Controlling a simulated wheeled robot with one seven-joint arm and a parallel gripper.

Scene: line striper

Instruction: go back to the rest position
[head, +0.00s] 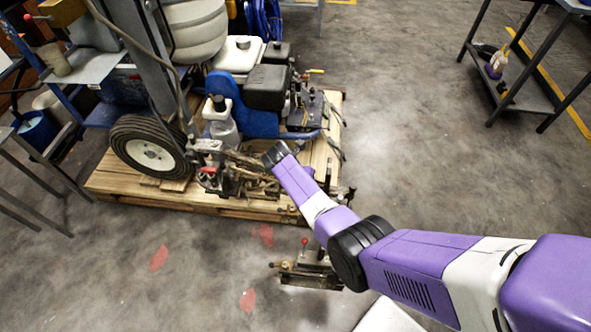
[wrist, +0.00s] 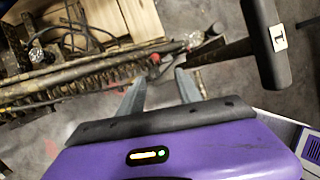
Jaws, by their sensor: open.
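My gripper (wrist: 160,84) shows in the wrist view with its two grey fingers spread apart and nothing between them. Beyond the fingertips are a rusty bar and a coil spring (wrist: 80,85) of the machine. In the head view my purple and white arm reaches from the lower right toward the line striper (head: 235,88). The fingers cannot be made out there. The line striper stands on a wooden pallet (head: 150,190), with a black wheel, white tanks and an engine.
A black bar with a white label "1" (wrist: 280,38) is close at the right of the wrist view. A metal fixture with a red knob (head: 308,272) is below my arm. A dark rack (head: 520,85) stands far right. Floor right of the pallet is clear.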

